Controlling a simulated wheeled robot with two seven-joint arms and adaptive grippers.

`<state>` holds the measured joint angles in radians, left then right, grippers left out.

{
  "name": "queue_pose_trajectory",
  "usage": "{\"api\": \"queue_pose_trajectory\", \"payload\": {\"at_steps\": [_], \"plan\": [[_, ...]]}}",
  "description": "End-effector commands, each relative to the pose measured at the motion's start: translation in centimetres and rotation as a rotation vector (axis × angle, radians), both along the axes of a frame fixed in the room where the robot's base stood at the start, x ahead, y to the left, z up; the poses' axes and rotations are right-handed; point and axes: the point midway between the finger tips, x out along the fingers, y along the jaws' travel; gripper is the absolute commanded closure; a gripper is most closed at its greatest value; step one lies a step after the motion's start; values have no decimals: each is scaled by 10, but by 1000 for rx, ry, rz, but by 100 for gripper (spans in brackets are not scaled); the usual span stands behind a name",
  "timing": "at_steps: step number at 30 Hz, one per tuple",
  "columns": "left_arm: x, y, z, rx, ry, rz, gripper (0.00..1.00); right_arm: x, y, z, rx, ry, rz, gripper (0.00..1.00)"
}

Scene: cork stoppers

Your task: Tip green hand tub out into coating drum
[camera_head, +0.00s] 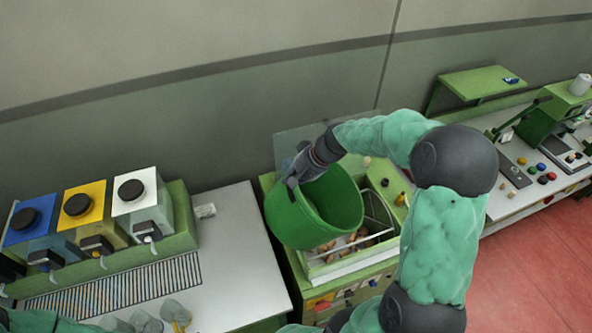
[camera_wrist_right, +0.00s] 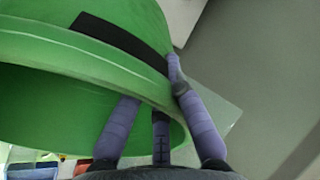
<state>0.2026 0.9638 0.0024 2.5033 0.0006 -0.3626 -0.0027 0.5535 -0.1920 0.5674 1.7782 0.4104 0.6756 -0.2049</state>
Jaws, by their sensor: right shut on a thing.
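The green hand tub (camera_head: 290,222) is tilted in the air over the coating drum. My right gripper (camera_head: 305,178) is shut on the tub's rim at its upper left. In the right wrist view my right gripper (camera_wrist_right: 155,105) has its purple fingers on either side of the wall of the green tub (camera_wrist_right: 70,80). The coating drum (camera_head: 350,262) is an open bay in a green machine, with brown cork stoppers (camera_head: 345,245) in it and a pale bar across it. The tub's inside is only partly in view, and its contents cannot be told. My left gripper is not in view.
A clear raised panel (camera_head: 295,142) stands behind the tub. Blue, yellow and white dispensers (camera_head: 135,190) stand on the left counter. Its grey top (camera_head: 230,250) is mostly clear, with glassware (camera_head: 175,312) at the front. A bench with buttons (camera_head: 530,180) is at right.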

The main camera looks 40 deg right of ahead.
Motion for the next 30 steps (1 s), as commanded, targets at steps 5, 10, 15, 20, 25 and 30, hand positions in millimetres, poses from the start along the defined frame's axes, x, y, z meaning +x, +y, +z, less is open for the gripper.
{"api": "queue_pose_trajectory", "payload": {"at_steps": [5, 10, 15, 20, 25, 30], "plan": [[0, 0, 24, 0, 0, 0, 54, 5, 7, 2, -52, 34, 8, 100], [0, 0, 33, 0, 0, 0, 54, 11, 14, -3, -119, 83, 8, 100], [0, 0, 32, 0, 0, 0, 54, 15, 21, -10, -175, 127, 11, 100], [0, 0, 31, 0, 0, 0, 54, 19, 25, -16, -231, 166, 9, 100], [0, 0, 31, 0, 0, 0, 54, 19, 26, -30, -297, 216, 8, 100], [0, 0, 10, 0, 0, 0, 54, 20, 27, -54, -382, 278, 11, 100]]}}
